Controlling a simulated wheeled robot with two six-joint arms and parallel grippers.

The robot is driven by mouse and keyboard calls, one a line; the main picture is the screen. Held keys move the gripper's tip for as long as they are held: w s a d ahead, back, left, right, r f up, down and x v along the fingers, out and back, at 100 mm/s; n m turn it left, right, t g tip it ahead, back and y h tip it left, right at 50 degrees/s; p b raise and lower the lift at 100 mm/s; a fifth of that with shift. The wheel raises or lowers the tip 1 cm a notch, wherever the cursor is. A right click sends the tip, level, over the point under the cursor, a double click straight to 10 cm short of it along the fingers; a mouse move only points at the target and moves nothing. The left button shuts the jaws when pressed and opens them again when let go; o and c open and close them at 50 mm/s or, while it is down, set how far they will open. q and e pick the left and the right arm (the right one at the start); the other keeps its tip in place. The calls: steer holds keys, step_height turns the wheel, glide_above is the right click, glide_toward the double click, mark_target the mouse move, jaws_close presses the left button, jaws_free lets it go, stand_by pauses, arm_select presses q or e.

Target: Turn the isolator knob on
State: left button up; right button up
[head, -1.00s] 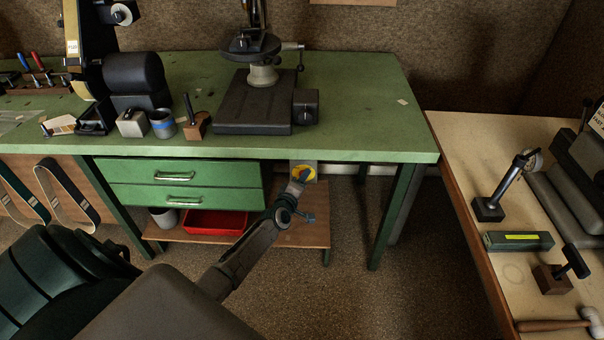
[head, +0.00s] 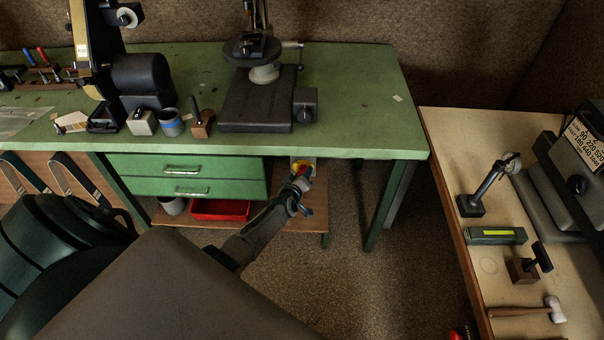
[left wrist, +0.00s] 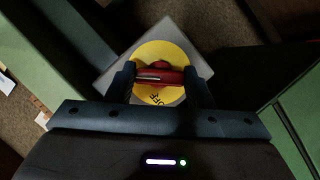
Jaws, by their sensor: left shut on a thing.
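The isolator has a red knob (left wrist: 160,76) on a yellow disc (left wrist: 163,51) set on a grey square box (left wrist: 112,74). In the left wrist view the knob's bar lies roughly across the picture, with a pale mark on its left half. Letters reading "OFF" show on the disc below it. My left gripper (left wrist: 160,88) is shut on the knob, one finger at each end of the bar. In the head view the yellow disc (head: 304,163) shows just under the bench's front edge, partly hidden by my left gripper (head: 298,182). My right gripper is not in view.
The green bench (head: 350,100) overhangs the isolator. Green drawers (head: 185,178) are to its left, and a red tray (head: 220,210) sits on the low shelf. A bench leg (head: 385,210) stands to the right. A pale table (head: 455,150) with tools is further right.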

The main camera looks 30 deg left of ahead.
arm_select(q)
steer(key=shift+f, duration=0.1)
steer(key=o, duration=1)
steer(key=shift+c, duration=0.2)
steer(key=p+v, duration=0.5)
steer(key=v, duration=0.6)
steer(key=shift+w, duration=0.1)
